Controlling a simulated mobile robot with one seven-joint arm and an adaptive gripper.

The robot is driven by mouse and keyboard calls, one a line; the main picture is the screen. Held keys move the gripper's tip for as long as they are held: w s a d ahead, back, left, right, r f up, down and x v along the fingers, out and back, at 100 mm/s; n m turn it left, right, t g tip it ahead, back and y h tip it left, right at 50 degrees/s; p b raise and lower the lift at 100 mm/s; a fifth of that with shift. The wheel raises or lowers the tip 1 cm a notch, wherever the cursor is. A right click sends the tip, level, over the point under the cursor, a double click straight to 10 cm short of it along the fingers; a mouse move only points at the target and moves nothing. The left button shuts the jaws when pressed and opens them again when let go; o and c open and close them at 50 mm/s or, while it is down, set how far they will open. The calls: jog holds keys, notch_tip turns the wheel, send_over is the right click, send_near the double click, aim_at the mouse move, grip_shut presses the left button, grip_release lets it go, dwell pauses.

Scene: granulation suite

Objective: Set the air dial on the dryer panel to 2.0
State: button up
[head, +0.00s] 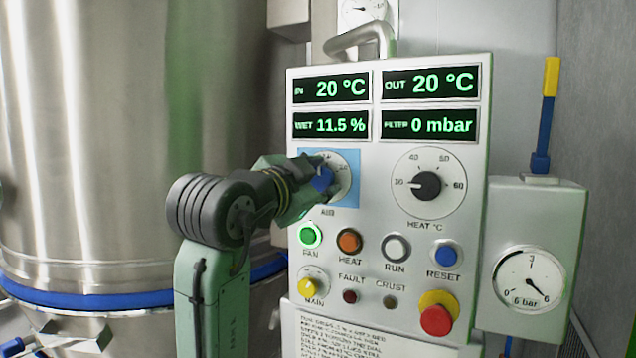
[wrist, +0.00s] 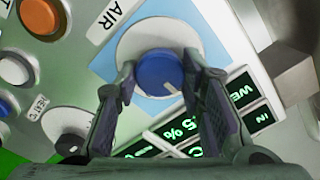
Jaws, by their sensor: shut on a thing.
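The air dial is a blue knob (head: 322,181) on a round white scale, set in a light blue square at the left of the dryer panel (head: 380,225). My gripper (head: 312,180) reaches it from the left and is shut on the knob. In the wrist view the blue knob (wrist: 158,68) sits between the two fingers of my gripper (wrist: 160,72). A white pointer mark on the knob shows at its lower right in that view. The fingers hide part of the scale, and I cannot read its numbers or the setting.
The heat dial (head: 427,186) is to the right, pointing near 30. Below are a green-lit fan button (head: 310,235), the heat button (head: 349,241), run, reset and a red emergency button (head: 436,321). A steel vessel (head: 90,140) stands at left; a pressure gauge (head: 528,279) at right.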

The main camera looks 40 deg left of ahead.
jog(key=shift+m, duration=0.3)
jog(key=o, duration=1.1)
jog(key=shift+o, duration=0.2)
jog(key=v, duration=1.2)
